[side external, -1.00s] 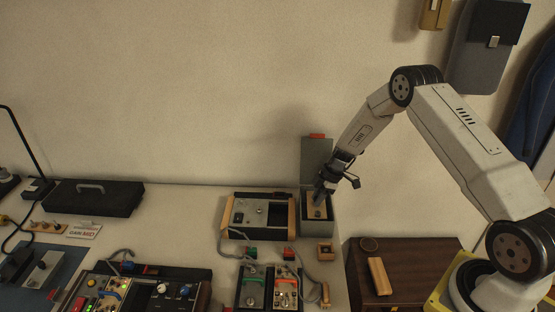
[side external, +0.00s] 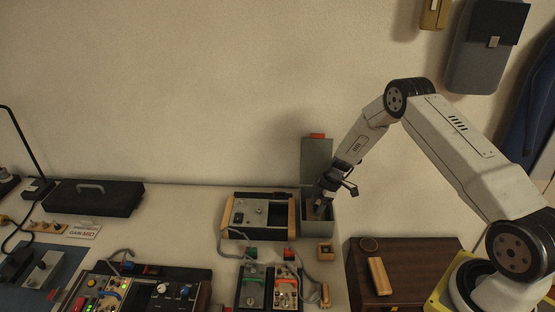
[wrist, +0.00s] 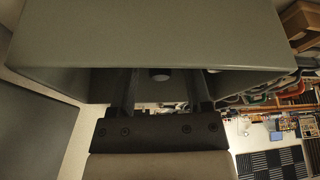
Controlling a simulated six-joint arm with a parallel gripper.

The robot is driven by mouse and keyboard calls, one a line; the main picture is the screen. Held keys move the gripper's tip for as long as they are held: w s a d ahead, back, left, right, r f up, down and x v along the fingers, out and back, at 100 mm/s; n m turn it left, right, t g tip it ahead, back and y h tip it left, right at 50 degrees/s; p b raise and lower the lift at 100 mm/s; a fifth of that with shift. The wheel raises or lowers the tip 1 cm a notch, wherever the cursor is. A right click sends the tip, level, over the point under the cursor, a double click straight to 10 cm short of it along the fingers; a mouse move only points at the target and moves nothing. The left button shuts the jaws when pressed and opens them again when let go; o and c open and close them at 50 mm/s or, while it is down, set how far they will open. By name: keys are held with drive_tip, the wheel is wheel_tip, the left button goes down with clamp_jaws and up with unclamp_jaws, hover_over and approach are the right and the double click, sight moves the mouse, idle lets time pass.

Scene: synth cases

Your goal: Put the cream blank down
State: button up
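My gripper (side external: 320,207) reaches down into the open grey box (side external: 333,227) at the right end of the bench, below its raised lid (side external: 317,155). In the wrist view, the two dark fingers (wrist: 160,92) stand apart and run in behind a grey panel (wrist: 150,35) that hides their tips.
A wood-sided instrument (side external: 259,214) stands just left of the box. Several control units and cables fill the front of the bench. A brown cabinet (side external: 410,262) with a tan bar (side external: 378,276) stands to the right.

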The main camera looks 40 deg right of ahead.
drive_tip(key=shift+r, duration=0.1)
drive_tip(key=v, duration=1.2)
idle(0.4)
drive_tip(key=shift+a+r, duration=0.15)
idle(0.3)
drive_tip(key=s+a+r+m+h, duration=0.2)
drive_tip(key=s+a+r+m, duration=0.3)
drive_tip(key=s+a, duration=0.4)
drive_tip(key=s+a+r+m+h, duration=0.2)
drive_tip(key=s+a+r+m, duration=0.4)
drive_tip(key=s+a, duration=0.3)
drive_tip(key=shift+s+a+m, duration=0.25)
drive_tip(key=shift+s+m, duration=0.25)
drive_tip(key=shift+r, duration=0.15)
